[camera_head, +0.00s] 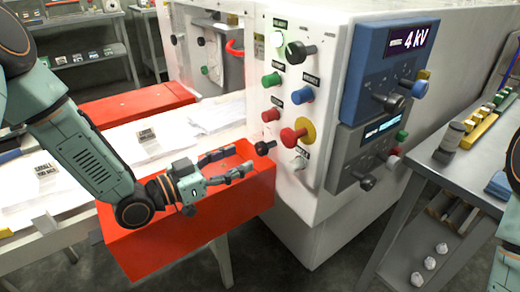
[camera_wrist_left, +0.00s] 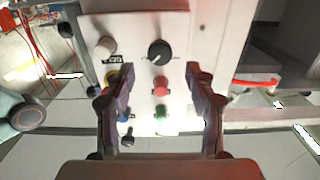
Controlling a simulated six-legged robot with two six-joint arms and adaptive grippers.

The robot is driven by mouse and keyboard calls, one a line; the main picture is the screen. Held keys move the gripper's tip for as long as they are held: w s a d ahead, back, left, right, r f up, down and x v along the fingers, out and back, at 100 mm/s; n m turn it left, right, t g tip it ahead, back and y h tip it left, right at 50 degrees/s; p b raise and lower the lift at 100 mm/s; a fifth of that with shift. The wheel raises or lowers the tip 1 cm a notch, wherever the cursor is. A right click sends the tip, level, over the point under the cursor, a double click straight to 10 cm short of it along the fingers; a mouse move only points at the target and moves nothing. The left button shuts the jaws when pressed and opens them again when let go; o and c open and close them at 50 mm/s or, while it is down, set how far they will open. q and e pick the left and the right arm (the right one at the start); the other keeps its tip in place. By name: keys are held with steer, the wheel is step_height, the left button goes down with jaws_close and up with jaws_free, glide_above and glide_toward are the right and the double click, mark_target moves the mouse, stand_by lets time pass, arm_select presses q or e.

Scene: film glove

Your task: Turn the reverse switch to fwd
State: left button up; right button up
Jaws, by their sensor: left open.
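The white control panel (camera_head: 284,185) carries several switches and buttons. A pale grey knob (camera_head: 298,163) sits low on it, with a small label I cannot read surely; it also shows in the left wrist view (camera_wrist_left: 105,47), upper left. A black knob (camera_head: 264,147) is at the panel's lower left edge; the left wrist view shows it too (camera_wrist_left: 160,52). Which one is the reverse switch I cannot tell. My left gripper (camera_head: 238,162) is open and empty, in front of the panel and apart from it, its fingers toward the lower controls. My right gripper is not in view.
A red emergency button on yellow (camera_head: 294,137) sits just above the grey knob. A red box (camera_head: 150,250) lies below my left gripper. Grey and blue control boxes (camera_head: 380,75) stick out at the right. A metal table (camera_head: 460,180) stands right.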

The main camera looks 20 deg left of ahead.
mark_target(258, 152)
arm_select(q)
steer(key=b+x, duration=0.2)
steer(key=x, duration=0.3)
steer(key=shift+w+d+f, duration=0.15)
steer(key=shift+w+d, duration=0.05)
steer(key=shift+d, duration=0.1)
steer(key=shift+w+d, duration=0.25)
steer(key=shift+w, duration=0.3)
steer(key=shift+w+d, duration=0.2)
steer(key=shift+d, duration=0.1)
steer(key=shift+a, duration=0.15)
steer(key=c, duration=1.1)
steer(key=shift+c, duration=0.2)
